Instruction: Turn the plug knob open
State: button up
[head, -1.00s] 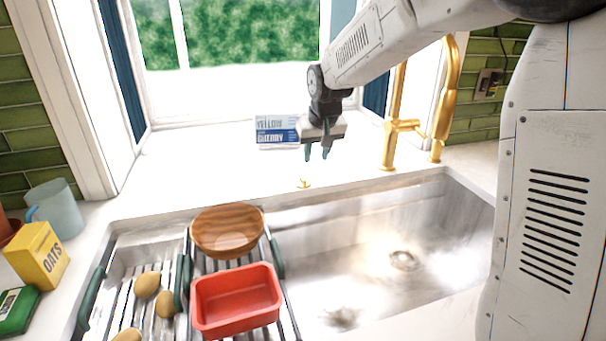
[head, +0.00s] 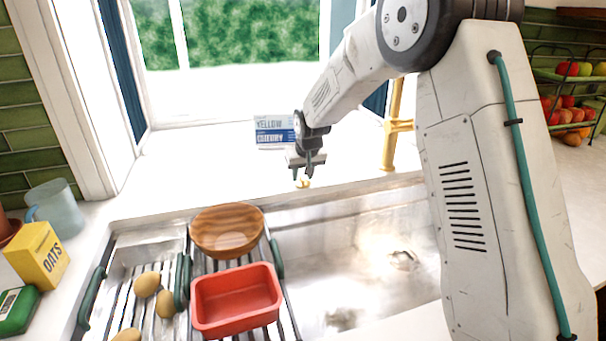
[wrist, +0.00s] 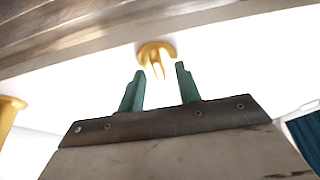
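The plug knob (head: 304,183) is a small golden fitting on the white counter just behind the sink's back rim. It also shows in the wrist view (wrist: 156,50) as a round gold base with a narrow, bright handle. My gripper (head: 303,177) is directly at the knob in the head view, partly covering it. In the wrist view my gripper (wrist: 158,68) is open, with its two green fingers apart. The knob appears between and just beyond the fingertips, with no clear contact visible. The sink drain (head: 403,259) is in the steel basin.
The golden tap (head: 391,125) stands right of my gripper, partly hidden by my arm. A blue and white box (head: 272,132) stands behind it on the sill. A wooden bowl (head: 227,232) and a red tub (head: 236,301) sit on the rack at front left.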

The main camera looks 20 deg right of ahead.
grip_shut()
jog(key=shift+n, duration=0.3)
jog(key=n+y, duration=0.1)
jog(key=n, duration=0.2)
jog(key=shift+n+y, duration=0.3)
jog(key=n, duration=0.2)
jog(key=n+g+y, duration=0.1)
jog(key=n, duration=0.1)
jog(key=shift+d+n+y, duration=0.1)
jog(key=shift+n+y, duration=0.2)
jog(key=n+g, duration=0.1)
jog(key=n, duration=0.3)
jog(key=shift+g+y, duration=0.4)
jog(key=shift+n+g, duration=0.9)
jog(key=shift+n, duration=1.6)
